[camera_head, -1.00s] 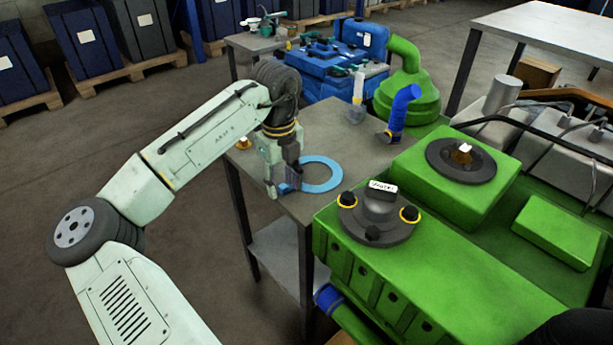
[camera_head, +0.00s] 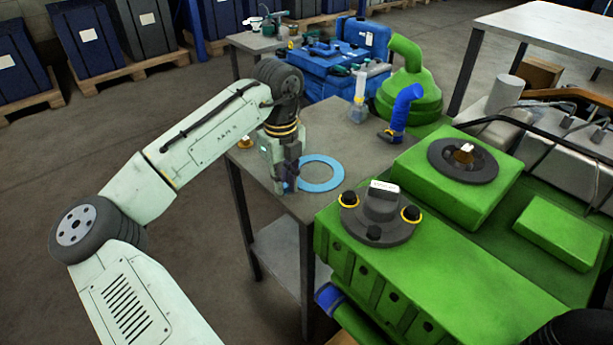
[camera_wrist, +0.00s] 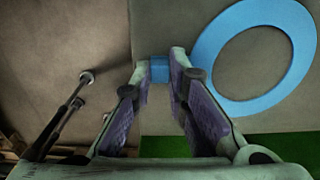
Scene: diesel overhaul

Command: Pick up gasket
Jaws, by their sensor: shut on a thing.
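The gasket (camera_head: 325,187) is a flat light blue ring on the grey side table (camera_head: 340,125). It also shows in the wrist view (camera_wrist: 262,12), at the upper right. My gripper (camera_head: 287,188) is at the ring's left side, low over the table top. In the wrist view my gripper's fingertips (camera_wrist: 160,70) are shut on a small blue tab at the gasket's left side. The join between tab and ring is hidden behind the right finger. The ring looks flat on or very close to the table.
A green engine block (camera_head: 400,260) stands close at the right and front of the table. A blue pipe elbow (camera_head: 402,110) and a clear bottle (camera_head: 358,108) stand at the table's back. A small brass-coloured part (camera_head: 245,142) lies at the left edge.

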